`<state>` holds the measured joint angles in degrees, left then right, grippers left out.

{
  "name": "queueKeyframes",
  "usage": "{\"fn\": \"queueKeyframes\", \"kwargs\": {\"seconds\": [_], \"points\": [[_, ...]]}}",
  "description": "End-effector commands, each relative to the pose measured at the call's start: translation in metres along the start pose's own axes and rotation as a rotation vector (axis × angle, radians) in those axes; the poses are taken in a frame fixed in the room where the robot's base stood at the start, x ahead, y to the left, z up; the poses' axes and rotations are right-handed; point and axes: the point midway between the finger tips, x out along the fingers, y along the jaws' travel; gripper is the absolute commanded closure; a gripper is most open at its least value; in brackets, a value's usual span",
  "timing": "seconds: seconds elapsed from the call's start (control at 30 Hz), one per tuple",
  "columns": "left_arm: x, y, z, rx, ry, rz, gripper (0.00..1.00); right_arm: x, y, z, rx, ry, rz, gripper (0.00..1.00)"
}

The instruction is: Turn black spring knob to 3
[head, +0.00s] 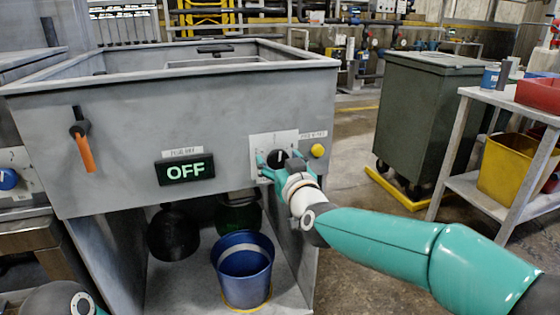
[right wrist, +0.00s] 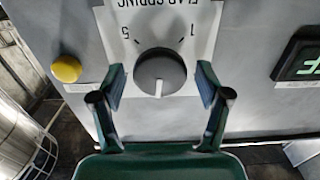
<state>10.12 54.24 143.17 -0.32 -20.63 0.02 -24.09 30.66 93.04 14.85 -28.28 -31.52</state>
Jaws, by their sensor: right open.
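The black spring knob (head: 277,158) sits on a pale dial plate (head: 262,143) on the front of the grey machine. In the right wrist view the knob (right wrist: 160,70) appears upside down, with the numbers 1 and 5 on its upper side. Its white pointer line faces the picture's bottom, away from both numbers. I cannot read a number where it points. My right gripper (head: 275,167) is at the knob. In the wrist view its fingers (right wrist: 161,86) are open, one on each side of the knob, with visible gaps. My left gripper is not in view.
A yellow button (head: 318,150) is right of the dial plate. An OFF display (head: 186,170) and an orange-handled lever (head: 83,143) are to its left. A blue bucket (head: 242,284) stands below. A green bin (head: 420,118) and a shelf cart (head: 480,185) stand at right.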

Motion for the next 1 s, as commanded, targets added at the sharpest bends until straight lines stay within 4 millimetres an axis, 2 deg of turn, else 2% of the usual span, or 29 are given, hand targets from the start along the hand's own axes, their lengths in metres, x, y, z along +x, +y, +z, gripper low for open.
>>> {"fn": "queueKeyframes", "kwargs": {"seconds": [0.13, 0.17, 0.4, 0.5, 0.73, 1.0], "points": [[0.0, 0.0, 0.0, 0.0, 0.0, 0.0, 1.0, 0.0, 0.0, 0.0, 0.0, 0.0, 0.0, 0.24], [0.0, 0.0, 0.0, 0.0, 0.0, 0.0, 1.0, 0.0, 0.0, 0.0, 0.0, 0.0, 0.0, 0.28], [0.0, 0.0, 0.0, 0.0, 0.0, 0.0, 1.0, 0.0, 0.0, 0.0, 0.0, 0.001, 0.0, 0.68], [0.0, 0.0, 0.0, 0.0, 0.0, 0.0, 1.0, 0.0, 0.0, 0.0, 0.0, 0.001, 0.001, 0.81], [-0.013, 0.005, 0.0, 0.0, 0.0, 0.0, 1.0, 0.0, 0.0, -0.003, -0.115, 0.0, 0.001, 0.82], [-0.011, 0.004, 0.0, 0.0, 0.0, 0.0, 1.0, -0.001, 0.0, -0.001, -0.133, 0.002, 0.002, 0.82]]}}
